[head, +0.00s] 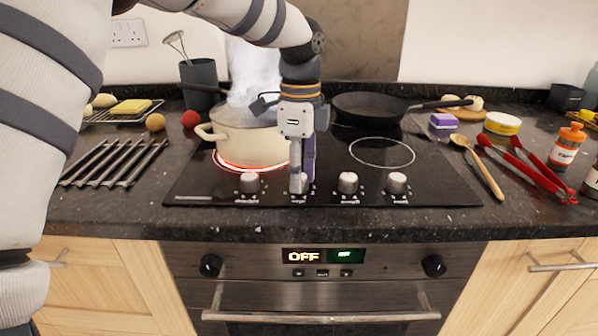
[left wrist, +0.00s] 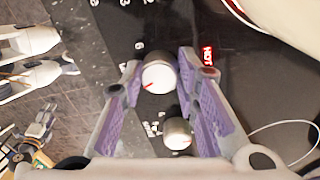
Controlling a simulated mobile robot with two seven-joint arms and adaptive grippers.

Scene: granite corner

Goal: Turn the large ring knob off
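The black hob carries a row of several silver knobs along its front edge. My left gripper (head: 301,184) points down over the second knob from the left, largely hiding it in the head view. In the left wrist view this knob (left wrist: 158,76), with a red mark, sits between the open fingers (left wrist: 163,68), one on each side; contact cannot be told. The neighbouring knob (left wrist: 177,134) is nearer the palm side of that picture. The left ring (head: 226,164) glows red under a cream pot (head: 250,140). A red HOT sign (left wrist: 207,57) is lit. My right gripper (left wrist: 42,125) seems to show small at lower left.
The leftmost knob (head: 250,183) and two right knobs (head: 348,182) (head: 396,183) stand close by. A black pan (head: 370,108) sits behind. Red tongs (head: 530,165) and a wooden spoon (head: 480,170) lie right. The oven display (head: 303,256) reads OFF.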

